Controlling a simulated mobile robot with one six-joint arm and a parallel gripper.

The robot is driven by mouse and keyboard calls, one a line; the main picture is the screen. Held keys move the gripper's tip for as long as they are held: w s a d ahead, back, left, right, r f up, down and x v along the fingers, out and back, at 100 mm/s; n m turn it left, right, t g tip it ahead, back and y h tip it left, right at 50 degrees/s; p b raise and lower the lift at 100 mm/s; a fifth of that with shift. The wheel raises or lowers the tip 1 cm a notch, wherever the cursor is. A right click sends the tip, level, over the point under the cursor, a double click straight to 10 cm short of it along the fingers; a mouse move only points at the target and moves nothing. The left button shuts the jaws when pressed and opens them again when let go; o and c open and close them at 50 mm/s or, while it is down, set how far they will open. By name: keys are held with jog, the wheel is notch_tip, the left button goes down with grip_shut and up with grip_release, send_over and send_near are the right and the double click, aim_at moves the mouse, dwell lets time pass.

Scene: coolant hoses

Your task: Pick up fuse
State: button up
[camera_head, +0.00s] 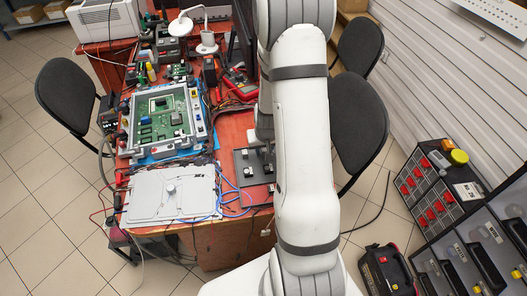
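A dark plate (240,180) lies on the red workbench (228,128), just left of my arm, with a few small pale and dark parts on it. One small part (249,171) sits near the plate's middle. I cannot tell which part, if any, is the fuse. My gripper (268,158) is low over the plate's right side, partly hidden by my large white arm. Its fingers are too small and dark to show whether they are open or shut, or whether they touch a part. The arm also hides the bench to the right.
A framed green circuit board (160,115) and a pale flat panel (170,194) with loose blue, red and black cables lie left of the plate. Dark chairs (358,120) stand beside the bench. Racks with red parts (428,190) stand at right. Open tiled floor lies at lower left.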

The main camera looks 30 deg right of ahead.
aim_at(264, 150)
grip_shut()
jog(key=shift+r, duration=0.1)
notch_tip(264, 150, up, 10)
dwell(0.6)
dwell(0.5)
